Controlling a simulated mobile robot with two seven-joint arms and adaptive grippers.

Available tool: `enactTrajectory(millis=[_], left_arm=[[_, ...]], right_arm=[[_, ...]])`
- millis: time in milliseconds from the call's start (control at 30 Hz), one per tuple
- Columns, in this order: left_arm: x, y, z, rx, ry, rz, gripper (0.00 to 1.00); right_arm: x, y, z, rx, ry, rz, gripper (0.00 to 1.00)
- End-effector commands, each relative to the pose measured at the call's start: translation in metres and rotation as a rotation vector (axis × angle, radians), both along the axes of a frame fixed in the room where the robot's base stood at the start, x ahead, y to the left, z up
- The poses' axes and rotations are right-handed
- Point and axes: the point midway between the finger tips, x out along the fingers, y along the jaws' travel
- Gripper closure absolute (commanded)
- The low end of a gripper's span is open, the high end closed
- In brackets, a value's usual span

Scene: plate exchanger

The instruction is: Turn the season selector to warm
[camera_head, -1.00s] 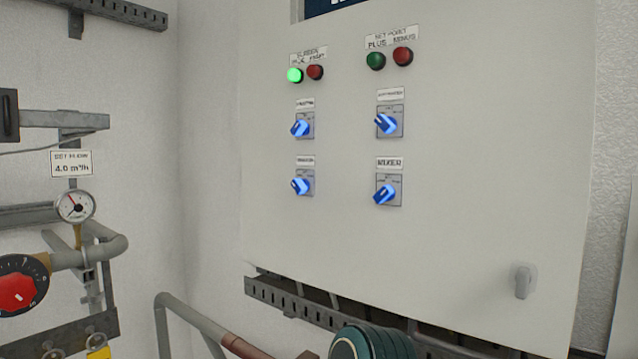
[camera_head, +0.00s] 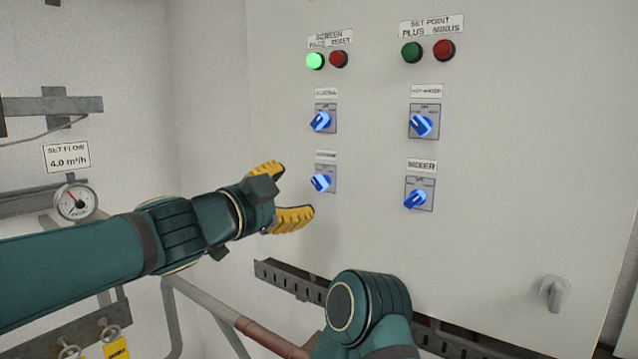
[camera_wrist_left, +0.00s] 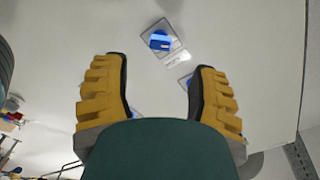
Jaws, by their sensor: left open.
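Four blue selector knobs sit on grey square plates on the cabinet front. The lower-left knob (camera_head: 321,183) is closest to my left gripper (camera_head: 294,190); its small label (camera_head: 325,157) is too blurred to read, so I cannot confirm which knob is the season selector. That knob's handle is tilted. My left gripper has yellow fingers spread open, apart from the knob and just left of it. In the left wrist view, the open fingers (camera_wrist_left: 160,65) point at the panel, with one blue knob (camera_wrist_left: 159,41) beyond them; I cannot tell which. My right gripper is out of view.
The upper-left knob (camera_head: 320,121), hot-water knob (camera_head: 421,124) and mixer knob (camera_head: 415,199) are nearby. A lit green button (camera_head: 315,61) and red button (camera_head: 338,59) sit above. A slotted rail (camera_head: 290,284) runs below the cabinet. A gauge (camera_head: 75,202) is at left.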

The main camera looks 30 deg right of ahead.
Motion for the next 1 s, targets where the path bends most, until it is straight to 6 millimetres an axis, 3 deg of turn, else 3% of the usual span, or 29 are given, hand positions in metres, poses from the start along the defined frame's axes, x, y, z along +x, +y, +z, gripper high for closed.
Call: enactTrajectory(millis=[200, 400, 600, 900, 933, 1000], left_arm=[[0.016, -0.041, 0.0, 0.001, 0.001, -0.001, 0.4], [0.027, -0.066, 0.001, 0.001, 0.001, 0.0, 0.4], [0.032, -0.077, 0.0, 0.0, 0.001, 0.001, 0.4], [0.033, -0.078, 0.0, 0.0, 0.001, 0.001, 0.4], [0.033, -0.078, 0.0, 0.0, 0.001, 0.001, 0.45], [0.033, -0.078, 0.0, 0.0, 0.001, 0.001, 0.7]], right_arm=[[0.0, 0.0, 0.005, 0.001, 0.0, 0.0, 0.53], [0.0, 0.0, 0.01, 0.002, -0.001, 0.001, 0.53], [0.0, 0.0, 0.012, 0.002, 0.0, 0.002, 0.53], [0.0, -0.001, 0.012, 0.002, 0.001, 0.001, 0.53], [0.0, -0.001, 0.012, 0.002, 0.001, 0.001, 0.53], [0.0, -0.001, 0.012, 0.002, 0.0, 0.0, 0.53]])
